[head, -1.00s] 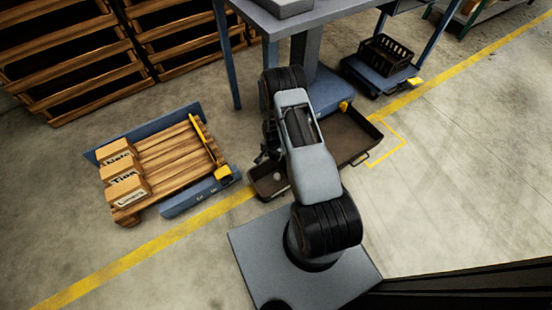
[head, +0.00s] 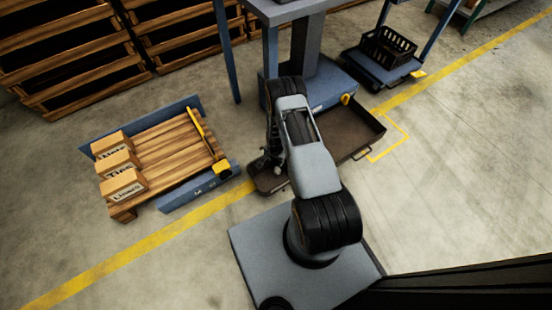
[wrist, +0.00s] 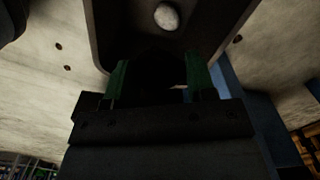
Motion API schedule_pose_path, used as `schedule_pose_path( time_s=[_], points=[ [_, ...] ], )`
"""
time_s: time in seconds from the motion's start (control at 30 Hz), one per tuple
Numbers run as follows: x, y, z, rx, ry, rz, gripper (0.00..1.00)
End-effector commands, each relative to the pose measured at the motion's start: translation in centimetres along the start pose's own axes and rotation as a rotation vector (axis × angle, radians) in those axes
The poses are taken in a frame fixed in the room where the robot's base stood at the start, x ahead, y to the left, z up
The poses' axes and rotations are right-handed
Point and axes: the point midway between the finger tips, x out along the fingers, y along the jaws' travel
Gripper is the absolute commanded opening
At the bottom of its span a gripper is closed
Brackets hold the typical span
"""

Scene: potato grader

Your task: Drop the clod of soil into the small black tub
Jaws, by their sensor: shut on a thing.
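My gripper (wrist: 155,84) shows in the wrist view with its two green-faced fingers either side of a very dark mass, and is shut on it. This looks like the clod of soil (wrist: 150,72), but its outline is lost in shadow. In the head view my gripper (head: 263,163) hangs low at the near left end of a long dark tray (head: 353,118), partly hidden by my arm. I cannot make out a separate small black tub.
A pale round lump (wrist: 166,16) lies in a dark container in the wrist view. A pallet with several boxes (head: 122,184) lies left. A black crate (head: 388,47) sits on a blue platform (head: 384,70). A steel-grey column (head: 306,50) stands behind the tray. Floor to the right is clear.

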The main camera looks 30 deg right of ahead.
Motion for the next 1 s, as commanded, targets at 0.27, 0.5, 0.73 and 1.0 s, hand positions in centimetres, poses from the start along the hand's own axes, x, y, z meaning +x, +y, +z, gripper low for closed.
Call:
schedule_pose_path(
  time_s=[0.27,0.5,0.73,1.0],
  points=[
    [0.0,0.0,0.0,0.000,0.000,0.000,0.55],
    [0.0,0.0,0.0,0.000,0.000,0.000,0.78],
    [0.0,0.0,0.0,0.000,0.000,0.000,0.80],
    [-3.1,0.0,-0.1,0.000,0.001,-0.001,0.80]
  ],
)
